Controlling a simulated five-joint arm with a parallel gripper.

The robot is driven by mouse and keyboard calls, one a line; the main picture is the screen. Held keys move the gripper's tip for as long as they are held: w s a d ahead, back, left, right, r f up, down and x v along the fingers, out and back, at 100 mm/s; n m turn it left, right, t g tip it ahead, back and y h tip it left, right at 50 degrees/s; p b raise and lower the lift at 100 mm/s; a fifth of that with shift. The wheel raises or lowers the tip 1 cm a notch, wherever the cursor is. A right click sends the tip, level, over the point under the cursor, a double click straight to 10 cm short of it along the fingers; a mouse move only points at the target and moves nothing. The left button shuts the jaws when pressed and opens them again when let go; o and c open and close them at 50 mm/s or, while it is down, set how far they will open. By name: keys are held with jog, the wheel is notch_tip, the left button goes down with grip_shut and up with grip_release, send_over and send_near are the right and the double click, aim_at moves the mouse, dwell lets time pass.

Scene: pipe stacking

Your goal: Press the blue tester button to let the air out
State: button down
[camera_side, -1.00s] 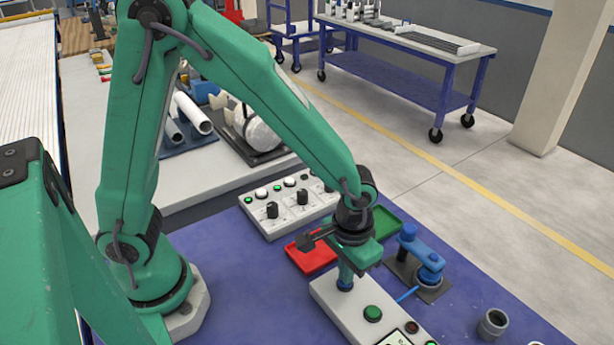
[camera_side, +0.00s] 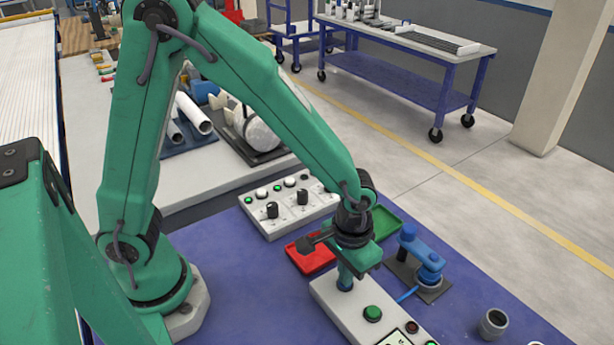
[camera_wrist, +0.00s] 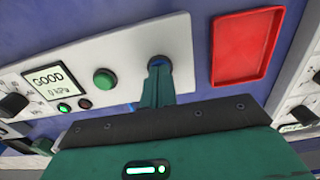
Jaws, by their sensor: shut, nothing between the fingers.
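My gripper (camera_side: 345,284) is shut and empty, pointing down over the white tester panel (camera_side: 328,297). In the wrist view the gripper tips (camera_wrist: 159,70) are on the blue button (camera_wrist: 158,60), hiding most of it. They appear to touch it; how far it is pressed cannot be told. The tester display (camera_wrist: 48,83) reads GOOD and 0 kPa. A green lamp (camera_wrist: 63,108) is lit below it, beside a dark red lamp (camera_wrist: 85,104). A blue tester head (camera_side: 430,270) stands on a dark plate to the right, with a blue hose leading to the panel.
A green button (camera_wrist: 105,78) sits close beside the blue one. A red tray (camera_side: 310,256) and a green tray (camera_side: 385,222) lie behind the gripper. A knob panel (camera_side: 290,205) stands farther back. A grey pipe fitting (camera_side: 493,323) stands at the right front.

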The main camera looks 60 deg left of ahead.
jog(key=shift+r, duration=3.5)
jog(key=s+a+r+t, duration=0.2)
jog(key=s+a+r, duration=0.2)
jog(key=a+r, duration=0.2)
jog(key=s+a+r+t, duration=0.3)
jog(key=a+r, duration=0.4)
jog(key=a, duration=0.4)
jog(key=shift+s+r+t, duration=0.2)
jog(key=shift+s+t, duration=0.1)
jog(key=shift+s, duration=0.5)
